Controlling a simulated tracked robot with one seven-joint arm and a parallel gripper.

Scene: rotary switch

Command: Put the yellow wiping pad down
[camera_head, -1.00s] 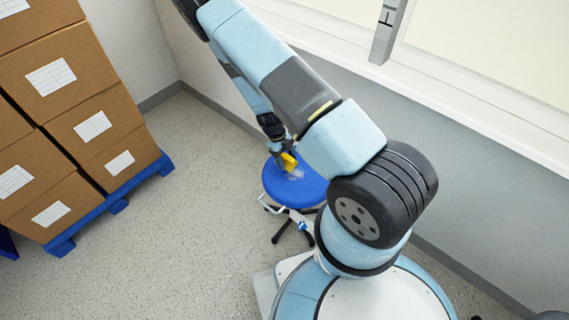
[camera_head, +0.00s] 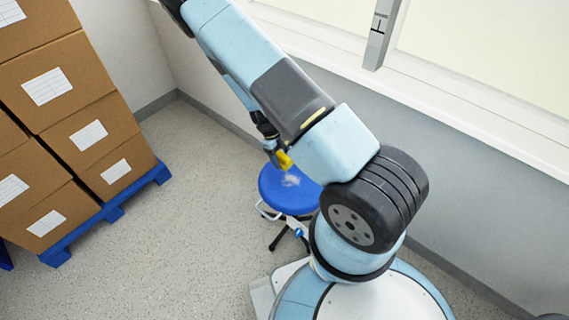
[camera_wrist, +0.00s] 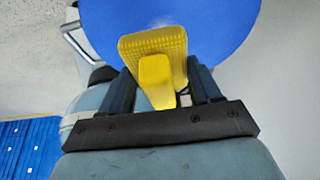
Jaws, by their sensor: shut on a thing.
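The yellow wiping pad (camera_wrist: 165,48) is in the wrist view, its textured face and tapered grip in front of my fingers. My gripper (camera_wrist: 160,92) is shut on it. In the head view the pad (camera_head: 285,160) shows as a small yellow shape below my gripper (camera_head: 275,150), partly hidden by my arm. The round blue stool seat (camera_head: 282,198) lies below the pad; it also fills the top of the wrist view (camera_wrist: 225,25). A whitish smudge (camera_head: 291,181) shows on the seat. The pad appears above the seat's far part, and I cannot tell whether they touch.
Cardboard boxes (camera_head: 55,80) are stacked on a blue pallet (camera_head: 100,215) at the left. A wall with a window ledge (camera_head: 470,110) runs along the right. The speckled floor (camera_head: 180,230) between boxes and stool is clear.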

